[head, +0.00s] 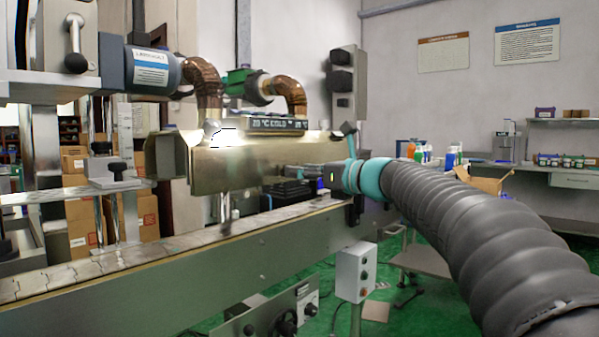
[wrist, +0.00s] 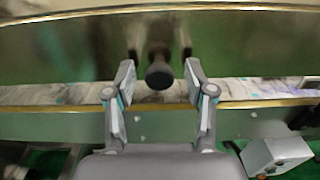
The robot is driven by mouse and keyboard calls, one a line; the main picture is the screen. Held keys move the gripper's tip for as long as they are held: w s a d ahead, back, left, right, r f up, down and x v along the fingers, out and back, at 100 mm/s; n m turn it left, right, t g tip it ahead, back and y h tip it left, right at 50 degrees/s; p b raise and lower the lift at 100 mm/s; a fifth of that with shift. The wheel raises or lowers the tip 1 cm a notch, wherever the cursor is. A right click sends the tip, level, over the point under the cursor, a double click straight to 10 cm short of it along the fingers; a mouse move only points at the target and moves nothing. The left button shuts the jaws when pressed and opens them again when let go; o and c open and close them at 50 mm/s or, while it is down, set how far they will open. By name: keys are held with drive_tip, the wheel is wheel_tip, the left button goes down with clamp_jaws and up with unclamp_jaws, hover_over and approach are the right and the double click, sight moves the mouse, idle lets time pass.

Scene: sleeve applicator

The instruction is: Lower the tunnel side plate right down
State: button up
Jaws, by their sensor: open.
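The tunnel side plate (head: 225,165) is a shiny brass-coloured metal panel on the side of the tunnel, above the conveyor (head: 170,243). In the head view a gap shows between its lower edge and the conveyor. In the wrist view the plate (wrist: 70,50) fills the upper part, with a dark round knob (wrist: 159,76) standing out in front. My gripper (wrist: 160,72) is open, one finger on each side of the knob, with visible gaps. In the head view my gripper (head: 292,170) is at the plate's lower right part; its fingertips are hard to make out.
A temperature display (head: 262,124) and brown ducts (head: 205,80) sit above the tunnel. A control box with buttons (head: 353,272) stands in front of the conveyor; it also shows at lower right in the wrist view (wrist: 275,155).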

clamp_jaws()
drive_tip(key=shift+f+b, duration=1.35)
drive_tip(key=shift+f, duration=1.5)
unclamp_jaws()
drive_tip(key=shift+r, duration=0.1)
drive_tip(key=v, duration=1.2)
